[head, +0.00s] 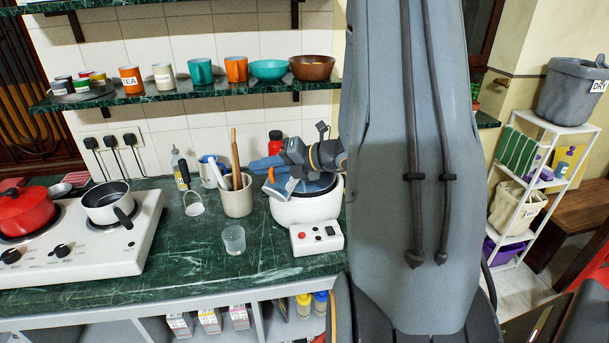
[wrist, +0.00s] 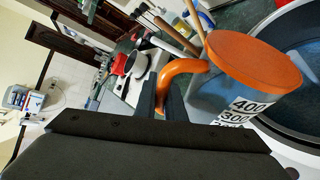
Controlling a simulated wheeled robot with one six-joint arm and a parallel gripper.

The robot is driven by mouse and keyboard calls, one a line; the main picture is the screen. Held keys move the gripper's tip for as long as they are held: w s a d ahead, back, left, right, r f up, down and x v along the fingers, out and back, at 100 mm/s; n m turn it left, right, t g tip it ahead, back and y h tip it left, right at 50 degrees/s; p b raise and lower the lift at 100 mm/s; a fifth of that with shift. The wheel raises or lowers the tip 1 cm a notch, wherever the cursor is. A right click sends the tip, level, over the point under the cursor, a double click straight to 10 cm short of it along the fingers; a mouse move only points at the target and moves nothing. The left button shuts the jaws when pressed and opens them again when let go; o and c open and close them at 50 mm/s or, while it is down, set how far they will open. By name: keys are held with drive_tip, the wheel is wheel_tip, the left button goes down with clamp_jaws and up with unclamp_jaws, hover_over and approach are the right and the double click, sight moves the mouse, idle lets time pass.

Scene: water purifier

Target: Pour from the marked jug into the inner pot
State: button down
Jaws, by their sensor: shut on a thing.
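The marked jug (wrist: 235,100) has an orange handle (wrist: 180,72), a flat orange top (wrist: 252,60) and black numbers such as 400 and 300. My gripper (wrist: 165,98) is shut on its handle. In the head view my gripper (head: 276,164) holds the jug (head: 283,188) tilted at the left side of the white cooker (head: 300,210). The dark inner pot (head: 322,184) sits in the cooker; it also shows in the wrist view (wrist: 290,45). I cannot tell whether anything flows from the jug.
A utensil holder (head: 237,200) stands close left of the cooker, with a clear cup (head: 234,240) in front. A white control box (head: 316,237) is at the cooker's front. The stove (head: 75,250) is at left. A shelf (head: 210,93) with cups runs above.

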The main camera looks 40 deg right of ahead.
drive_tip(key=shift+w+d+r+m+y+p, duration=0.15)
drive_tip(key=shift+d+r+m+y+p, duration=0.15)
drive_tip(key=shift+d+r+m+p, duration=0.15)
idle(1.7)
drive_tip(key=shift+a+f, duration=0.1)
drive_tip(key=shift+f, duration=0.05)
drive_tip(key=shift+s+a+f+n+h+b, duration=0.2)
drive_tip(key=shift+a+f+n+h+b, duration=0.45)
drive_tip(key=shift+b, duration=0.35)
drive_tip(key=shift+s+a+r+n+h+b, duration=0.25)
drive_tip(key=shift+r+n+h+b, duration=0.25)
drive_tip(key=shift+n, duration=0.3)
drive_tip(key=a+f+n+h+b, duration=0.1)
drive_tip(key=b, duration=0.1)
drive_tip(key=s+a+f+n+t+h+b, duration=0.1)
drive_tip(key=a+f+n+b, duration=0.1)
drive_tip(key=shift+a, duration=0.15)
